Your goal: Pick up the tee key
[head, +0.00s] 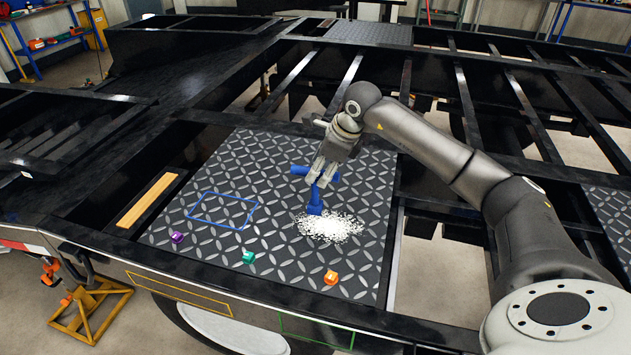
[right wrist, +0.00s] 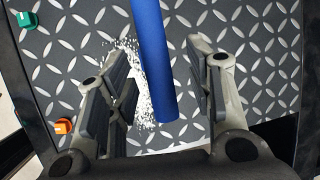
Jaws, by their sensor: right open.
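The tee key is the blue T-shaped tool (head: 316,200) in the head view, with a crossbar at the top and a stem reaching down to a wider foot by a patch of white grains. My right gripper (head: 325,171) is at its upper part, over the diamond plate. In the right wrist view a blue bar of the tee key (right wrist: 156,70) runs between the two open fingers of the right gripper (right wrist: 165,85). Gaps show on both sides of the bar. My left gripper is not in view.
White grains (head: 331,228) lie on the diamond plate (head: 270,165). Purple (head: 177,237), green (head: 248,257) and orange (head: 331,277) small blocks stand along its front. A blue outlined rectangle (head: 190,215) marks free plate at left. Black frame beams surround the plate.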

